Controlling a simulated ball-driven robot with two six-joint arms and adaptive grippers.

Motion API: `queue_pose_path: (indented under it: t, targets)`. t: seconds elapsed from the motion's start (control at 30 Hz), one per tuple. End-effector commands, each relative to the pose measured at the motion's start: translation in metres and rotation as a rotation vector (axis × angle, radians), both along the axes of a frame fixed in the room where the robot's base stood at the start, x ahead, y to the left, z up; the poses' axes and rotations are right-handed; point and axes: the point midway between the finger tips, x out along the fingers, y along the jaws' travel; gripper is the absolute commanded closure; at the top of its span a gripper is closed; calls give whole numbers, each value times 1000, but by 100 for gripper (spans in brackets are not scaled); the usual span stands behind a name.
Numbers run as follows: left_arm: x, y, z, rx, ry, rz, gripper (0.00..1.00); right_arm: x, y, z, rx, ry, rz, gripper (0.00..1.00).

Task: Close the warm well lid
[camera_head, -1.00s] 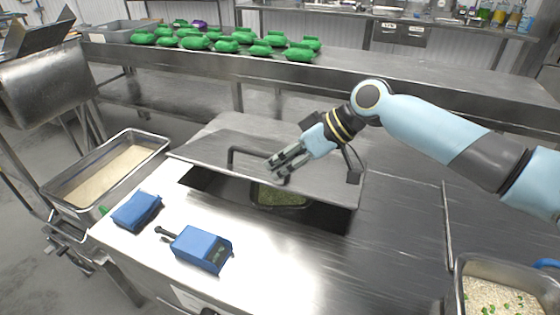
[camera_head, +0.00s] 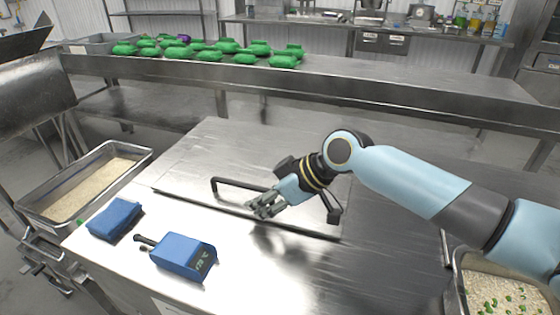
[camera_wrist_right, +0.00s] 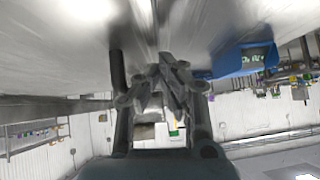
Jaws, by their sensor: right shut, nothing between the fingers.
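The warm well lid (camera_head: 210,160) is a flat steel plate with a dark bar handle (camera_head: 240,183) near its front edge. In the head view it lies almost level over the well, and a thin dark line shows along its front edge. The well's inside is hidden. My right gripper (camera_head: 256,209) is shut and empty, just above the lid's front edge beside the handle. In the right wrist view my right gripper's fingers (camera_wrist_right: 160,80) are together near the steel surface. My left gripper is not in view.
A rice pan (camera_head: 136,157) stands at left, another rice pan (camera_head: 455,262) at lower right. Green packages (camera_head: 208,56) sit on the back table.

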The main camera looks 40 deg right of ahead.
Motion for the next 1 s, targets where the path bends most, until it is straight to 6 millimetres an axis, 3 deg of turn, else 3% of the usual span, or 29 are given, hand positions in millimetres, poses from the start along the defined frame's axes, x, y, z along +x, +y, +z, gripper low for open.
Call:
queue_pose_path:
  t: [0.17, 0.27, 0.5, 0.7, 1.0]
  targets:
    - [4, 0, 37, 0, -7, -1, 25, 10, 0, 45, 2, -12, -8, 100]
    - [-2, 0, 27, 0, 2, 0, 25, -9, -11, 55, -7, -10, -2, 100]
    - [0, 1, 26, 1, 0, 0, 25, -40, -28, 91, -4, -9, -3, 100]
    - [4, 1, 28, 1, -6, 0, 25, -50, -34, 105, 0, -12, -7, 100]
    - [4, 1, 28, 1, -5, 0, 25, -52, -35, 107, 3, -13, -7, 100]
